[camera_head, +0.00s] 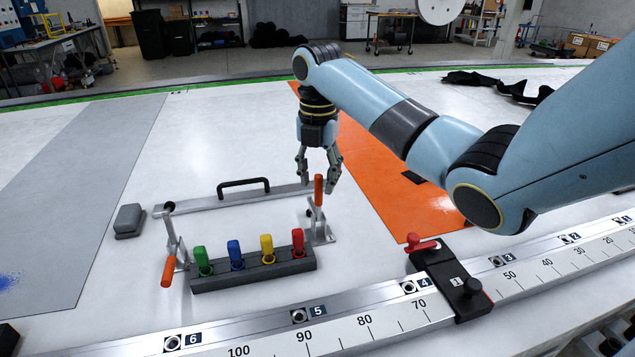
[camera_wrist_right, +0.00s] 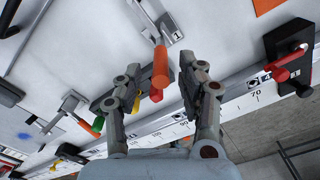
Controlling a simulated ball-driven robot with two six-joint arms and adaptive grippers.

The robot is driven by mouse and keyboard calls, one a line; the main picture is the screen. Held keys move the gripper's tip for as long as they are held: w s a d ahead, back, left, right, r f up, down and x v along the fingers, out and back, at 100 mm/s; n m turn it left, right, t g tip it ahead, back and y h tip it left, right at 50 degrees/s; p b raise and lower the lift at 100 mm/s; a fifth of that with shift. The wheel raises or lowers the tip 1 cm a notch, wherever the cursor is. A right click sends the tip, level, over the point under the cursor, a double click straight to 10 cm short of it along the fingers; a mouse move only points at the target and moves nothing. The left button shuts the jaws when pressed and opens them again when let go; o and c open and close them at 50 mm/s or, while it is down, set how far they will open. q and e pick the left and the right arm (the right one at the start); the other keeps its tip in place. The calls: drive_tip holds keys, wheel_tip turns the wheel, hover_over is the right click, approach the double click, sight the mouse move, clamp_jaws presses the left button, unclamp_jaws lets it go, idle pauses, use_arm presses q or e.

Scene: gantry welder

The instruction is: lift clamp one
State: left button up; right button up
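Clamp one is the right toggle clamp, with an upright orange handle (camera_head: 318,190) and a metal base at the right end of the flat bar. In the right wrist view its orange handle (camera_wrist_right: 160,68) stands beside a plate marked 1 (camera_wrist_right: 177,36). My right gripper (camera_head: 318,183) is open, its two fingers apart, pointing down right at the handle top. I cannot tell whether a finger touches the handle; nothing is gripped. A second clamp (camera_head: 174,245) at the left has its orange handle (camera_head: 168,271) tilted down. My left gripper is not in view.
A dark block (camera_head: 255,276) with green, blue, yellow and red pieces stands in front of the bar (camera_head: 215,200). A black handle (camera_head: 243,184) arches over the bar. A ruler rail (camera_head: 380,325) with a black stop (camera_head: 452,282) and red lever runs along the front.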

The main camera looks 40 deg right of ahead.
drive_tip(key=shift+f, duration=0.8)
drive_tip(key=shift+c, duration=0.9)
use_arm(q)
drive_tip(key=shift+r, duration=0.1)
use_arm(e)
clamp_jaws()
